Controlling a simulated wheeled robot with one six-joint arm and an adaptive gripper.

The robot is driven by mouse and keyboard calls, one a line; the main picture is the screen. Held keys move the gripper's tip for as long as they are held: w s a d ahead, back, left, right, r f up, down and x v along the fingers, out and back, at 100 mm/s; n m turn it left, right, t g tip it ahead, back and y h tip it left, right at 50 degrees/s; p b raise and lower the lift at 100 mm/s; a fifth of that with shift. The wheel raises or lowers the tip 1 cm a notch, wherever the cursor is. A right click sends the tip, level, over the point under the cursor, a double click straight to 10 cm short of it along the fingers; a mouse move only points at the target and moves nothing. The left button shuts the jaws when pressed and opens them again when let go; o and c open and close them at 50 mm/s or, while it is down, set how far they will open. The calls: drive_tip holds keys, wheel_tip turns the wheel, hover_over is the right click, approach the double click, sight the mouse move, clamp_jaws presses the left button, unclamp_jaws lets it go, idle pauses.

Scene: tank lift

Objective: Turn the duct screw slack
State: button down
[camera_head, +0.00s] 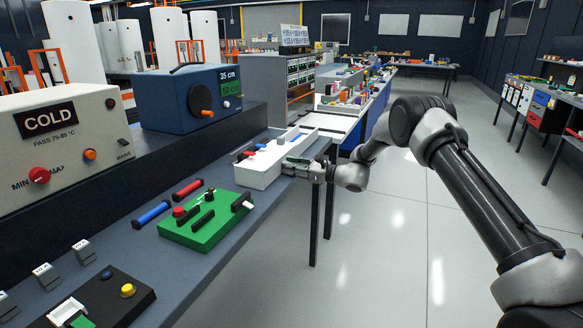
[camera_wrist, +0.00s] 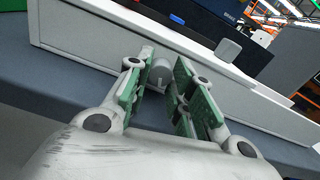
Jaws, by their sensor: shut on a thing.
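The duct screw appears to be the small grey round knob (camera_wrist: 160,74) on the front wall of the long white open box (camera_wrist: 90,32) in the wrist view. My gripper (camera_wrist: 164,60) has its green-padded fingers on either side of this knob, shut on it. In the head view, my gripper (camera_head: 300,165) reaches the right-hand side of the white box (camera_head: 262,174) from over the floor side. The knob is hidden there behind the fingers. The turn angle of the screw cannot be told.
A grey square knob (camera_wrist: 229,50) sits on the box to the right of my gripper. A green block (camera_head: 208,222) with small parts, blue and red cylinders, and a blue device (camera_head: 165,100) share the bench. The floor (camera_head: 385,240) right of the bench is clear.

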drive_tip(key=c, duration=1.2)
unclamp_jaws()
drive_tip(key=shift+c, duration=0.2)
drive_tip(key=shift+d, duration=0.1)
drive_tip(key=v, duration=1.2)
